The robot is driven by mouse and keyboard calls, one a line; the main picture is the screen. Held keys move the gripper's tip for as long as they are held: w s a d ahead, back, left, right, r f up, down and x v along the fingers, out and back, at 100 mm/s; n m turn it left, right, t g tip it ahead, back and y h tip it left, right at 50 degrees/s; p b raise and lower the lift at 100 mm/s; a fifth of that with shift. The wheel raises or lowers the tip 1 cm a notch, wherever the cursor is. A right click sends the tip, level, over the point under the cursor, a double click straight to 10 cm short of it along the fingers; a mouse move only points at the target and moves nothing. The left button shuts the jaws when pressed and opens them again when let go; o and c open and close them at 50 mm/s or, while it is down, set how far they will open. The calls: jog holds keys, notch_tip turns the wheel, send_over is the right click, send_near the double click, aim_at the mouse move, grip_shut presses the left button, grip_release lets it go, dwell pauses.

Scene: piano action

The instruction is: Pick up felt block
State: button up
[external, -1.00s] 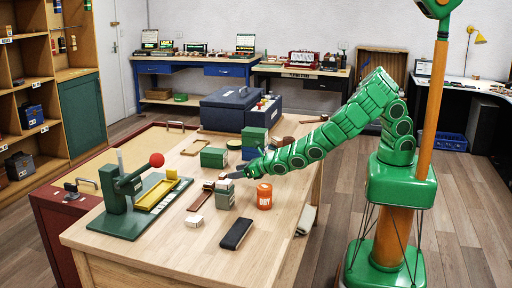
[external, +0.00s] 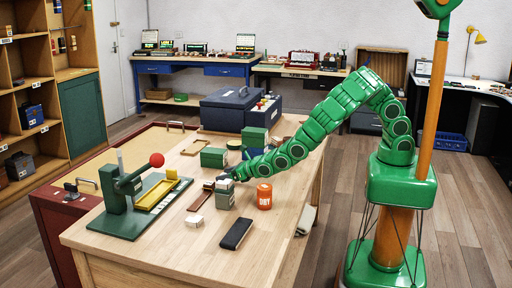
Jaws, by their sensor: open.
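My gripper (external: 224,177) is over the middle of the wooden workbench, pointing left; its fingers are small and dark here and stand open. A grey-green box-shaped block (external: 225,195) with a pale label stands just below and in front of the fingers. Whether they touch it or straddle it is too small to tell. No block is clearly marked as the felt block. Other candidates are a green block (external: 213,157) behind the gripper, a small white block (external: 194,221) in front, and a dark oblong pad (external: 236,233) near the front edge.
An orange jar (external: 264,197) stands right of the grey-green block, under my forearm. A green lever press (external: 125,205) with a red knob and a yellow tray (external: 162,192) stand left. A blue case (external: 240,108) is behind. Bare wood is at the front left.

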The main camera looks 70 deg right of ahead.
jog(key=shift+x, duration=0.9)
jog(key=shift+r, duration=0.1)
jog(key=c, duration=0.9)
jog(key=shift+s+r, duration=0.1)
jog(key=shift+r, duration=1.7)
jog(key=shift+s+d+r, duration=0.3)
jog(key=shift+s+r, duration=0.35)
jog(key=shift+r, duration=0.15)
jog(key=shift+s+d+r, duration=0.75)
jog(key=shift+s+r, duration=0.55)
jog(key=shift+s, duration=0.65)
jog(key=shift+s+d+r, duration=0.7)
jog(key=shift+s+r, duration=0.55)
jog(key=shift+s, duration=0.65)
jog(key=shift+s+d+r, duration=0.75)
jog(key=shift+s+r, duration=0.55)
jog(key=shift+s, duration=0.65)
